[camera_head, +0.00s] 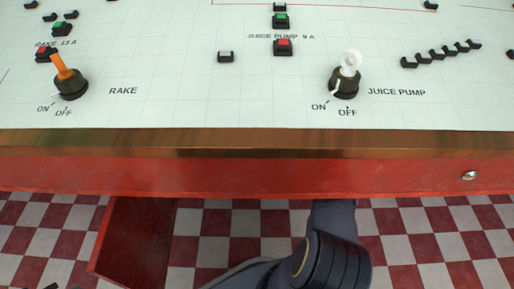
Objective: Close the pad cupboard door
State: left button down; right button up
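A red door-like panel (135,240), which looks like the pad cupboard door, stands open below the desk at the lower left. It juts out over the floor, and its upper end is hidden by the desk front. One of my arms bends at the bottom centre and reaches up under the desk edge. The gripper on it is hidden there. Small dark shapes at the bottom left edge may be tips of my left gripper, but they are too cut off to read.
The desk's red front (300,176) with a brown edge spans the view, with a small lock (469,175) at right. On top are a rake key switch (70,82), a juice pump key switch (346,80) and several buttons. Checkered floor (420,235) shows free right of my arm.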

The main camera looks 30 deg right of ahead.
aim_at(132, 248)
jog(key=k+j, duration=1.6)
jog(key=k, duration=0.1)
